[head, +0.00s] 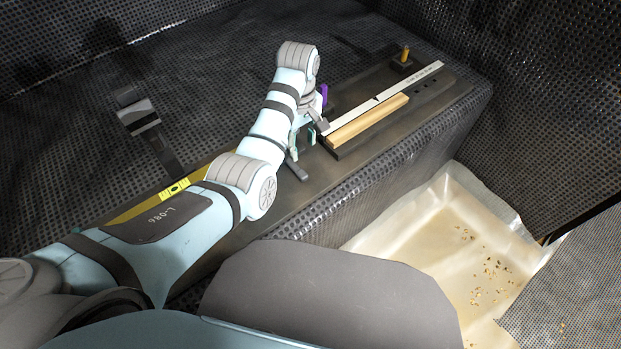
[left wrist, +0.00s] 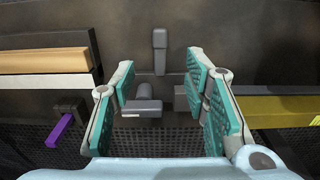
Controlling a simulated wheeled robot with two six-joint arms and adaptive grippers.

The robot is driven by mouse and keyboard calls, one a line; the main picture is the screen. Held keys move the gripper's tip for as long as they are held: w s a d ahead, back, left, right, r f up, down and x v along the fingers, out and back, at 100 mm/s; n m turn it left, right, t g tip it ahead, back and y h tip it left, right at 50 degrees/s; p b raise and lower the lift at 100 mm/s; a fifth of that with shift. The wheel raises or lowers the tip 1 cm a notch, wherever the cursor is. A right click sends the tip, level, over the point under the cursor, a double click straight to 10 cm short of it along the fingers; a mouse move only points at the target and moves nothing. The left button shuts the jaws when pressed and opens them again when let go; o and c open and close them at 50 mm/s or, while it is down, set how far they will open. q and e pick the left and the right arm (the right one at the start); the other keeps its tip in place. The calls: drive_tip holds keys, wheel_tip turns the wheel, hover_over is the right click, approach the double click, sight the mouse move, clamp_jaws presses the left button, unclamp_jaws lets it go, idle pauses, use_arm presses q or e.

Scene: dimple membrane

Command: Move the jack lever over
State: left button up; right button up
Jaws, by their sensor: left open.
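A grey lever (left wrist: 160,48) with a block-shaped handle on a thin stem lies in the upper middle of the left wrist view. In the head view its grey end (head: 297,169) shows just below my left gripper (head: 303,138). I take this for the jack lever, though no label confirms it. My right gripper is not in view.
A wooden bar (head: 367,121) and a white scale strip (head: 400,93) lie right of the gripper. A purple lever (left wrist: 60,131) is close by. A yellow bar (left wrist: 283,111) is on the other side. A pale tray (head: 440,230) stands below the bench edge.

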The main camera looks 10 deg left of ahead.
sight(302, 174)
use_arm(q)
wheel_tip(302, 174, down, 13)
drive_tip(key=b, duration=0.5)
drive_tip(key=shift+a+r, duration=0.1)
drive_tip(key=shift+c, duration=0.6)
clamp_jaws()
